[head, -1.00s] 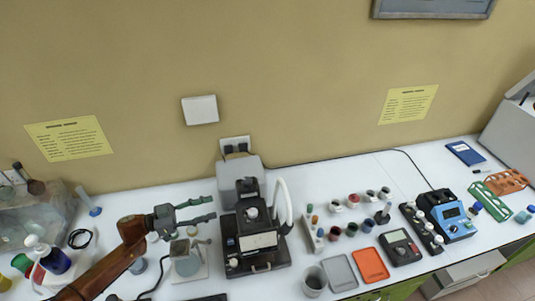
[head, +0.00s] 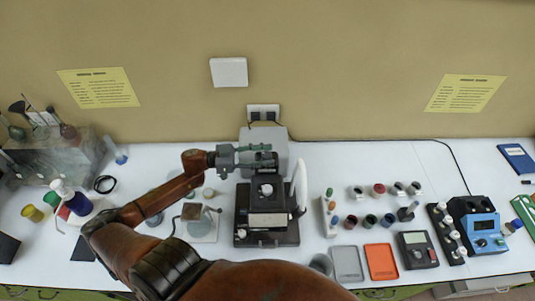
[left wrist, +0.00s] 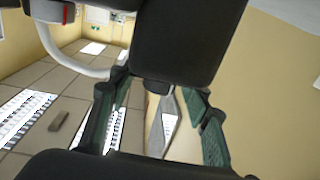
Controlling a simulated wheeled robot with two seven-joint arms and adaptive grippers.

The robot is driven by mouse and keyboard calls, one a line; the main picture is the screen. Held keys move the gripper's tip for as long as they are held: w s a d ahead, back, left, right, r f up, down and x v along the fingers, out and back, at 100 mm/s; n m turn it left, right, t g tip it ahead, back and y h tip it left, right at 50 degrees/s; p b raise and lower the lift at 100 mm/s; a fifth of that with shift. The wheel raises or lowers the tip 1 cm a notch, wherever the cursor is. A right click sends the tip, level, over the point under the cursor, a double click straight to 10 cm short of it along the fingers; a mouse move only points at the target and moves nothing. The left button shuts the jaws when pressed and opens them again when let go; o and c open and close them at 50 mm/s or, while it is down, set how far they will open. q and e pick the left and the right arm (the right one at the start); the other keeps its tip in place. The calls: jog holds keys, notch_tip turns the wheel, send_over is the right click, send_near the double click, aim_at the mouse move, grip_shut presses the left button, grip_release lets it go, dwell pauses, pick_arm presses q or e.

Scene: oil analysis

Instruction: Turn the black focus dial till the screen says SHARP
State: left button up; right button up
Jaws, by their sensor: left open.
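The black instrument (head: 267,236) stands on the white bench, with a white knob (head: 266,189) and a pale panel on its front. My left gripper (head: 262,155) is open at the instrument's upper end, pointing right in front of the grey box behind it. It also shows in the left wrist view (left wrist: 158,128), its greenish fingers spread apart. A small dark round part (left wrist: 158,87) shows between them; I cannot tell whether it is the focus dial or whether a finger touches it. Screen text is not readable. My right gripper is not in view.
A white curved tube (head: 301,185) rises at the instrument's right. Small jars, a grey tray (head: 346,264), an orange tray (head: 380,262) and a blue meter (head: 481,233) lie to the right.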

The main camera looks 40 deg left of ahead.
pick_arm(q)
jog(key=shift+w+d, duration=0.2)
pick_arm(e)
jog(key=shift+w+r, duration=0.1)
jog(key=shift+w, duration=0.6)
pick_arm(q)
jog(key=shift+c, duration=0.5)
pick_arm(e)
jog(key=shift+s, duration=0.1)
pick_arm(q)
jog(key=c, duration=1.1)
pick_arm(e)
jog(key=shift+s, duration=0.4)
